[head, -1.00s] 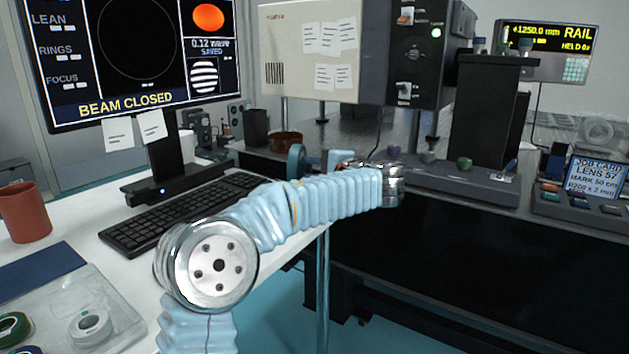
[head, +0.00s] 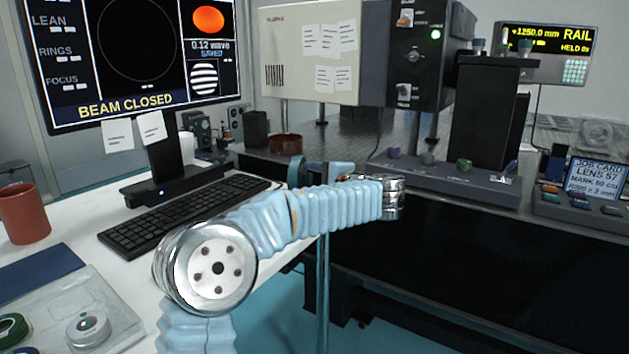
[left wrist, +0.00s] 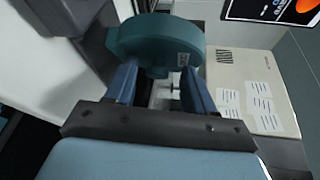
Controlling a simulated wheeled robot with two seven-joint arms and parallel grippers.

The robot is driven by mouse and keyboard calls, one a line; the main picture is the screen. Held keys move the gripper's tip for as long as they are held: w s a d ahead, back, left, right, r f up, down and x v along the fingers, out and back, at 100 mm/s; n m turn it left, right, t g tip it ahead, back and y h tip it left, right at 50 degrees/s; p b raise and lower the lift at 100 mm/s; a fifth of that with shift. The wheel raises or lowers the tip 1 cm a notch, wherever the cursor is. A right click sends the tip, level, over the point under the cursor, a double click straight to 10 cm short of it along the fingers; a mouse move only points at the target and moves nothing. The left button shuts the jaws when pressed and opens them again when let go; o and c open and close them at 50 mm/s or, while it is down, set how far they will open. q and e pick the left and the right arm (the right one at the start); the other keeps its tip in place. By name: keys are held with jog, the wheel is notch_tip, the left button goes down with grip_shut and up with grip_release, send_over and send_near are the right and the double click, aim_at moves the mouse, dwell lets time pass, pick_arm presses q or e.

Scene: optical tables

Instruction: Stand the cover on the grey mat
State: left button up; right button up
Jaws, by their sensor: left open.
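A teal round disc with a thick rim, which looks like the cover (left wrist: 157,42), stands on edge at my left gripper's fingertips in the left wrist view. In the head view the cover (head: 296,174) shows behind my bent left arm, above the desk's right edge. My left gripper (left wrist: 158,80) is open, with a blue finger at each side of the cover's lower part; I cannot tell whether they press on it. In the head view the left gripper (head: 308,173) is mostly hidden by its arm. I cannot make out the grey mat for sure. My right gripper is out of view.
The keyboard (head: 180,215) and monitor (head: 140,60) stand on the white desk. A red mug (head: 23,213) and a pale sheet (head: 50,335) with tape rolls are at left. A dark cup (head: 256,128) and brown dish (head: 286,143) stand behind the cover.

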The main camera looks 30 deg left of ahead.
pick_arm(q)
jog(key=v, duration=1.2)
dwell(1.1)
